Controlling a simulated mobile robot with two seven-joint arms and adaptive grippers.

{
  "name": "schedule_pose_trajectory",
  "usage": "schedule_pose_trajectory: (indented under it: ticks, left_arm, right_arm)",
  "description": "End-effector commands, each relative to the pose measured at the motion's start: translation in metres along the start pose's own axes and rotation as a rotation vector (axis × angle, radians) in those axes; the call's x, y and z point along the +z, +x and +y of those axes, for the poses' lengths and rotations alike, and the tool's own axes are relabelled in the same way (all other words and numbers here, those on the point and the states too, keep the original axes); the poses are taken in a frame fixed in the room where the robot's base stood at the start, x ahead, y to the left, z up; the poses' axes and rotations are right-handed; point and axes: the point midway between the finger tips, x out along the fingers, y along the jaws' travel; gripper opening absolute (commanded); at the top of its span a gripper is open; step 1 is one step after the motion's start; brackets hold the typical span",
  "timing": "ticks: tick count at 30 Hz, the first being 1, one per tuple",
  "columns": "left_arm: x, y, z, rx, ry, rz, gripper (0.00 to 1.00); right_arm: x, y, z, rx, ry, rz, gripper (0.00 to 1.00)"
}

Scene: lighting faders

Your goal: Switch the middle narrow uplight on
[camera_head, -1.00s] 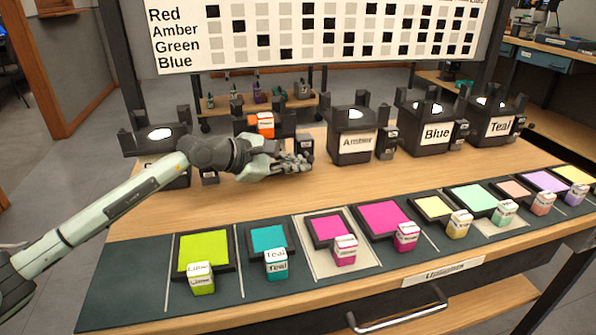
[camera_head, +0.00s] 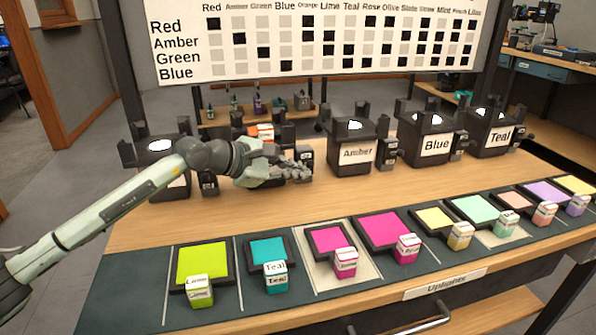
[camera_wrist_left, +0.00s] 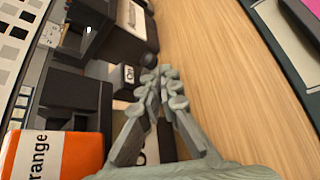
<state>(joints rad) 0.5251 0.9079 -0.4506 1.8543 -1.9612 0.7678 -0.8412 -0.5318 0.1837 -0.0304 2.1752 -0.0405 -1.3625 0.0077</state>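In the left wrist view, the fingers (camera_wrist_left: 163,88) are together and empty beside a switch box with a small white label (camera_wrist_left: 128,74). Contact cannot be told.
Coloured panels, such as lime (camera_head: 203,262) and teal (camera_head: 268,251), with small labelled blocks line the front mat (camera_head: 120,290). A chart (camera_head: 320,45) hangs behind. Bare wood (camera_head: 370,195) lies between the uplights and the mat.

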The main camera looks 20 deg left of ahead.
Motion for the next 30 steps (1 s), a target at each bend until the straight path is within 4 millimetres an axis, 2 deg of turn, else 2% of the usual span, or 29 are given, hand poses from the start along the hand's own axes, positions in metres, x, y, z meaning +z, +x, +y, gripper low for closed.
schedule_pose_trajectory:
  ticks: [1, 8, 11, 18, 21, 25, 30]
  left_arm:
    - [0.008, -0.003, 0.008, 0.018, 0.005, -0.016, 0.0]
    - [0.008, -0.013, 0.01, 0.022, 0.007, -0.017, 0.0]
    - [0.007, -0.028, 0.008, 0.019, 0.009, -0.014, 0.0]
    - [-0.001, -0.081, 0.002, 0.005, 0.004, 0.002, 0.0]
    - [-0.002, -0.097, 0.001, 0.001, 0.001, 0.003, 0.0]
    - [-0.003, -0.111, 0.0, 0.001, -0.001, 0.002, 0.0]
    - [-0.001, -0.118, 0.0, 0.0, 0.0, 0.0, 0.0]
  right_arm:
    - [0.0, 0.0, 0.0, 0.0, 0.0, 0.0, 0.44]
    - [0.0, -0.001, -0.001, -0.001, 0.0, 0.001, 0.44]
    - [0.0, -0.001, 0.0, -0.001, 0.0, 0.0, 0.44]
    - [0.0, 0.0, 0.0, -0.001, 0.0, 0.0, 0.44]
    - [0.0, 0.0, 0.0, -0.001, 0.0, 0.0, 0.44]
    - [0.0, 0.0, 0.0, 0.0, 0.0, 0.0, 0.44]
    - [0.0, 0.0, 0.0, 0.0, 0.0, 0.0, 0.44]
